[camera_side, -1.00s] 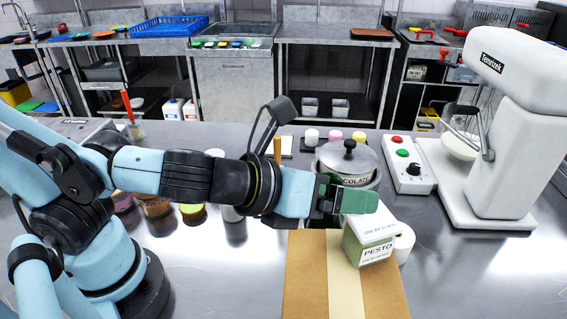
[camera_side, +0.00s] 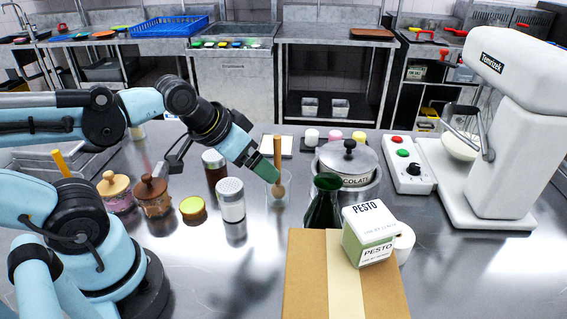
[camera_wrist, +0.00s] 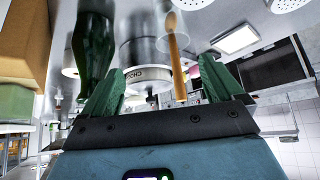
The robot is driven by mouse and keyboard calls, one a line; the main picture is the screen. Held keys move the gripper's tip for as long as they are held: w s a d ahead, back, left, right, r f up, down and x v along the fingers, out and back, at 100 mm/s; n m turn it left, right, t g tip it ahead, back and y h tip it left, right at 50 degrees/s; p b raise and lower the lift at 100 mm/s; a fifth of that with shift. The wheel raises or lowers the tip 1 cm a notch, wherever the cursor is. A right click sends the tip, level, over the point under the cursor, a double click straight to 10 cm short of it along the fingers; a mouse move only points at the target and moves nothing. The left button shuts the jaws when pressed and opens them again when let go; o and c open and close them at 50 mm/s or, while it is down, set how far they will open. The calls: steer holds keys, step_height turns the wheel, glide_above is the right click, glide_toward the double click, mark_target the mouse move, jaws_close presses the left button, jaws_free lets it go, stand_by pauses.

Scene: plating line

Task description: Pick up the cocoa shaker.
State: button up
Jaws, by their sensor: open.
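Two shakers stand on the steel counter left of my gripper. One has dark brown contents and a silver lid, and looks like the cocoa shaker (camera_side: 215,174). A paler shaker (camera_side: 231,206) with a perforated lid stands in front of it. My gripper (camera_side: 272,184) is open and empty, pointing down to the right by a clear beaker (camera_side: 278,198) holding a wooden-handled tool (camera_side: 277,157). In the wrist view the open fingers (camera_wrist: 163,72) frame the wooden handle (camera_wrist: 176,55). Perforated discs (camera_wrist: 292,4) show at its top right; which shaker is which there is unclear.
A dark green bottle (camera_side: 323,207) stands right of the gripper, near a carton (camera_side: 345,285) with a pesto box (camera_side: 370,234) on it. A lidded chocolate pot (camera_side: 348,163) is behind. Jars (camera_side: 154,197) and a yellow-topped tub (camera_side: 193,209) stand left of the shakers.

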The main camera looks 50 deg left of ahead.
steer(key=shift+a, duration=0.1)
steer(key=shift+c, duration=0.2)
stand_by(0.4)
steer(key=n+g, duration=0.5)
steer(key=g, duration=0.2)
glide_above(215, 156)
steer(key=shift+w+f, duration=0.1)
steer(key=shift+f, duration=0.25)
step_height(215, 156, down, 7)
steer(key=shift+r, duration=0.2)
steer(key=shift+a+f, duration=0.2)
steer(key=shift+f, duration=1.1)
steer(key=shift+a+f, duration=0.15)
steer(key=shift+f, duration=1.15)
steer(key=c, duration=1.2)
